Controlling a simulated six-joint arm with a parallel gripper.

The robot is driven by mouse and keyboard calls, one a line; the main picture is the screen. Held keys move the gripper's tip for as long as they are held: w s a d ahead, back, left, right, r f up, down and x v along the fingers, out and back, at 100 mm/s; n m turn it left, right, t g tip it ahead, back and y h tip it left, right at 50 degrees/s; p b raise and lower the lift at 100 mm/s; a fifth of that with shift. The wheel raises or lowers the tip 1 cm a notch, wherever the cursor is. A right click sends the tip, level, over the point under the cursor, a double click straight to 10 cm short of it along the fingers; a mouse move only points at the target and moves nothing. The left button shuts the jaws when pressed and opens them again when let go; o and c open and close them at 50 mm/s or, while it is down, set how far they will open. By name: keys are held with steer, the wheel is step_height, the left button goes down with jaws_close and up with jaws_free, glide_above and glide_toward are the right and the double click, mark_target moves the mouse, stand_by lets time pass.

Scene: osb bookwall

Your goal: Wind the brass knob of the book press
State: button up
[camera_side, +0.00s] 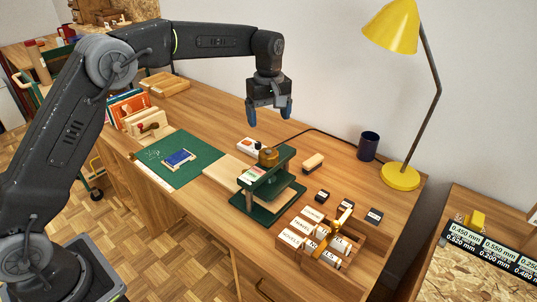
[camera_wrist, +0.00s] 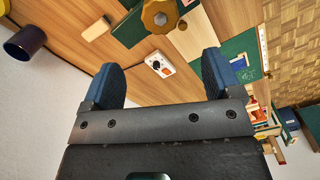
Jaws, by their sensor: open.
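The book press is a dark green frame (camera_side: 243,202) standing on the wooden desk, with a brass knob (camera_side: 267,157) on its top. In the wrist view the brass knob (camera_wrist: 160,15) shows as a faceted round shape at the top edge, with part of the green press (camera_wrist: 125,32) beside it. My gripper (camera_side: 269,112) hangs pointing down above the desk, behind and higher than the knob, apart from it. Its two blue fingers are spread with nothing between them. In the wrist view the open fingers (camera_wrist: 168,72) lie below the knob in the picture.
A white switch box (camera_side: 250,145) with a red button sits behind the press. A yellow lamp (camera_side: 400,176), a dark mug (camera_side: 368,146), a wooden brush or block (camera_side: 313,161) and a box of labelled blocks (camera_side: 290,238) stand to the right. A green mat (camera_side: 195,173) lies left.

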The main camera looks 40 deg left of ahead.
mark_target(268, 152)
step_height(268, 152, down, 13)
steer(key=shift+r, duration=0.15)
stand_by(0.4)
steer(key=c, duration=0.9)
